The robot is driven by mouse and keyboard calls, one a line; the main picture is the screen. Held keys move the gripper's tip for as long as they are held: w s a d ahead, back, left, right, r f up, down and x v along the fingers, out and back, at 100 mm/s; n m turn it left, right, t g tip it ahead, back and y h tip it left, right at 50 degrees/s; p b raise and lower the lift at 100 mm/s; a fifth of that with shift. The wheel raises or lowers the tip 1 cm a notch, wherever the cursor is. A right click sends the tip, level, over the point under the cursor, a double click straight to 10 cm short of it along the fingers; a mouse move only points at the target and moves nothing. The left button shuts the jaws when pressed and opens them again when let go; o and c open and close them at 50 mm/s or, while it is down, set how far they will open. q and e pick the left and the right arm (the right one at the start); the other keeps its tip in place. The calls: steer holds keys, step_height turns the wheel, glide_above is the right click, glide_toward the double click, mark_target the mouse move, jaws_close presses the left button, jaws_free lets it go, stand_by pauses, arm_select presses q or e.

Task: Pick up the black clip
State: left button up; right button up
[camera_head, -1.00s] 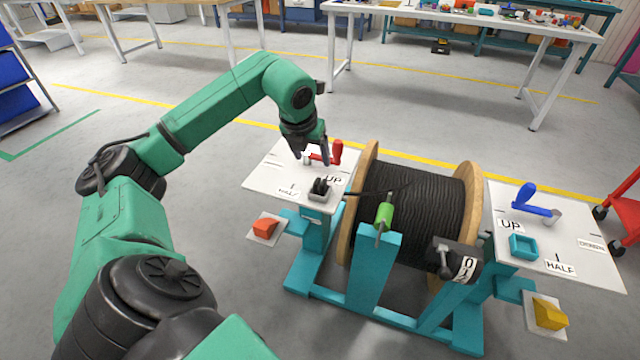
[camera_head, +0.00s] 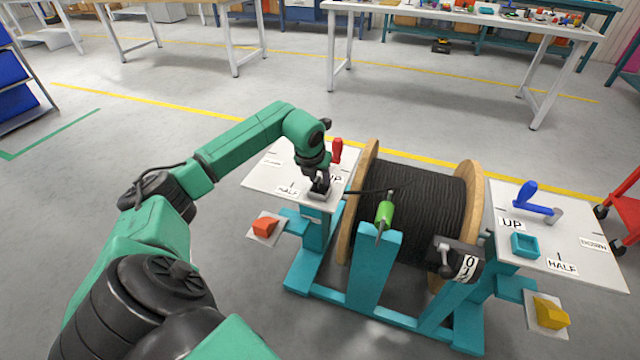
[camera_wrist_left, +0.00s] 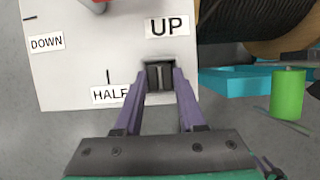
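The black clip (camera_wrist_left: 160,77) sits in a small grey holder on the white panel, just below the UP label in the left wrist view. In the head view it is largely hidden by my left gripper (camera_head: 319,185), which points down over the holder. In the left wrist view the two purple fingers of my left gripper (camera_wrist_left: 163,80) reach either side of the clip. They look open, and I cannot tell whether they touch it. My right gripper is not in view.
A red-handled lever (camera_head: 337,150) stands behind my gripper. The cable reel (camera_head: 415,205) with a wooden flange is close on the right, and a black cable runs from the clip area toward it. A green cylinder (camera_wrist_left: 287,93) stands beside the panel.

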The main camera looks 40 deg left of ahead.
arm_select(q)
jaws_close()
steer(key=shift+r, duration=0.1)
steer(key=shift+r, duration=0.25)
step_height(320, 180, up, 19)
steer(key=p, duration=0.3)
steer(key=shift+r, duration=0.2)
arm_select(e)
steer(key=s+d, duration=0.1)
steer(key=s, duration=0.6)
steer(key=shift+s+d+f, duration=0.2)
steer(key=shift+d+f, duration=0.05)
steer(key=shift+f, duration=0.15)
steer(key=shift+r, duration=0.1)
arm_select(q)
step_height(320, 180, up, 5)
steer(key=p, duration=0.6)
glide_above(319, 181)
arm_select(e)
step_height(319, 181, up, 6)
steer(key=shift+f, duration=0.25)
